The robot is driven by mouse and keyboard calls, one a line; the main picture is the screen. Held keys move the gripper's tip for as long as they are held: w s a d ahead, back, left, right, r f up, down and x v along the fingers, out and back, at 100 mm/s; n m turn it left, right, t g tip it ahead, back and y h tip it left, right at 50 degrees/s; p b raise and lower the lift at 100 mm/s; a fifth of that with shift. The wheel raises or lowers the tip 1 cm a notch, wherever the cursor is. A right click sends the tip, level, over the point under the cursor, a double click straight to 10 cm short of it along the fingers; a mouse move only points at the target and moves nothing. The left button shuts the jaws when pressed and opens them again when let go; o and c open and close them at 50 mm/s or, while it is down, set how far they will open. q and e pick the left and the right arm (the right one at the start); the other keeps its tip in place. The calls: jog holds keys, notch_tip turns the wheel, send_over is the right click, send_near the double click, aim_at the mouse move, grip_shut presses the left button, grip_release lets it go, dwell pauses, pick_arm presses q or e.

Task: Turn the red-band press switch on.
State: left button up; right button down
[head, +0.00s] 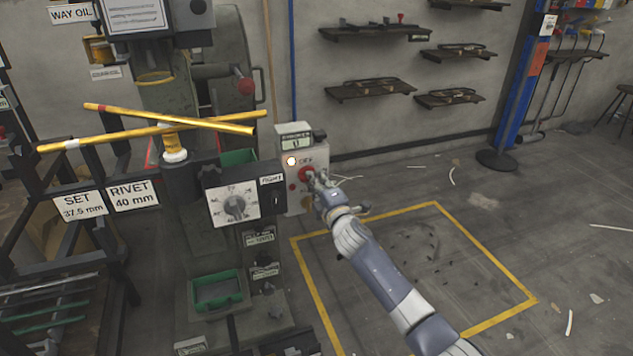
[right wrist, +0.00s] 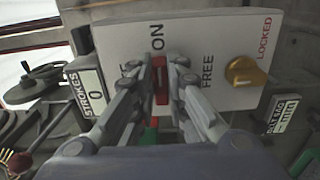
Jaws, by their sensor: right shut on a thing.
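The grey press (head: 195,100) stands at the left with two crossed yellow bars on it, one with a red band (head: 97,107) and one with a white band. Its pale switch box (head: 318,152) is on its right side and carries a red switch. In the right wrist view the red switch (right wrist: 160,80) stands on a white panel (right wrist: 215,55) below the word ON. My right gripper (head: 316,180) is shut on this switch; its fingers (right wrist: 162,88) flank it and hide part of the lettering. The switch's exact setting is unclear. My left gripper is not in view.
A yellow knob (right wrist: 245,71) sits between FREE and LOCKED. A strokes counter (right wrist: 88,92) reads 0. A lamp (head: 291,161) glows on the switch box. A grey dial box (head: 236,205) is left of it. Yellow-outlined floor (head: 520,304) lies at right.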

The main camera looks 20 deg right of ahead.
jog(key=shift+f, duration=0.1)
jog(key=c, duration=1.6)
grip_release()
jog(key=shift+s, duration=0.1)
jog(key=s, duration=1.2)
jog(key=shift+d, duration=0.25)
